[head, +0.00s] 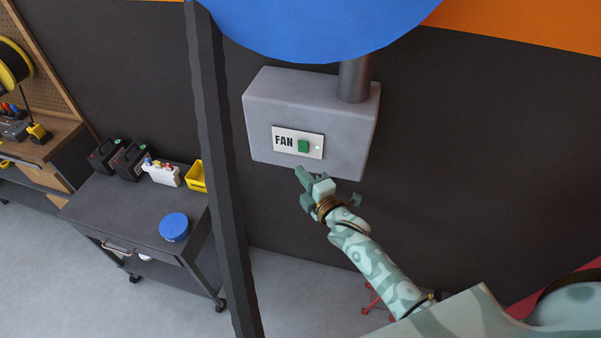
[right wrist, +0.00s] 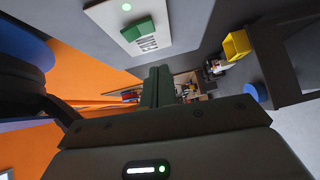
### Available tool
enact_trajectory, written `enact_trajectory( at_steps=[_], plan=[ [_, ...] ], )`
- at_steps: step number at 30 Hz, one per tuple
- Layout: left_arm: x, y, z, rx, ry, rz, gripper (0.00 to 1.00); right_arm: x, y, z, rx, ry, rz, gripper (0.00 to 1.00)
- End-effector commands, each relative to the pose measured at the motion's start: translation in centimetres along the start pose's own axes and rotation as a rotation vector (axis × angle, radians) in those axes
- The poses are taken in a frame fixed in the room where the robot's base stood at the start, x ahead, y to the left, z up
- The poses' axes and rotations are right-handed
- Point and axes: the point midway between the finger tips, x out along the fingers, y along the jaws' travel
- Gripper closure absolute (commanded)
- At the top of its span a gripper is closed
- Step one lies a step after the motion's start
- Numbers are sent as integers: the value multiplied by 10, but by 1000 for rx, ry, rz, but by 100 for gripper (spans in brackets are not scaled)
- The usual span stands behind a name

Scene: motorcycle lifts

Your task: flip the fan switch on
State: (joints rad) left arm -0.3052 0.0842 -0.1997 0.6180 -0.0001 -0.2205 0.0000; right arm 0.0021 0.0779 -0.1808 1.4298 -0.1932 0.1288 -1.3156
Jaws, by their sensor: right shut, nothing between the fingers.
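The fan switch is a green rocker (head: 303,146) on a white plate marked FAN (head: 284,141), set in the front of a grey wall box (head: 262,105). A small light on the plate, right of the rocker, glows green. My right gripper (head: 300,172) is shut and empty, just below the plate and apart from the rocker in the picture. In the right wrist view, the shut fingers (right wrist: 158,85) point forward, and the green rocker (right wrist: 137,29) and the lit green light are above them. My left gripper is not in view.
A dark post (head: 220,170) stands left of the box. A blue round shape (head: 320,25) hangs over the box's top, by a grey pipe (head: 354,80). A cart (head: 120,205) with batteries, a yellow bin (head: 196,176) and a blue lid (head: 174,227) stands left.

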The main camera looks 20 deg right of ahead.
Motion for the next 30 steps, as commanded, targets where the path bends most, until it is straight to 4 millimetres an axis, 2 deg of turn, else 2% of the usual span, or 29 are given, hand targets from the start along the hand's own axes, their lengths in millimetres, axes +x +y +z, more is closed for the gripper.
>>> enact_trajectory(
  at_steps=[5, 12, 15, 21, 30],
  plan=[
    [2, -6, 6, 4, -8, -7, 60, -27, -6, 1, -2, -1, -3, 100],
    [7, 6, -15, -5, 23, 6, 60, -66, -11, 1, -1, -1, -3, 100],
    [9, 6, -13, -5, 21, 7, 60, -79, -13, 1, -1, -1, -3, 100],
    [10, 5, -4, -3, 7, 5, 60, -91, -13, 2, -1, -1, -2, 100],
    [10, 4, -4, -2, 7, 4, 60, -92, -13, 1, -1, -1, -2, 100]
  ],
)
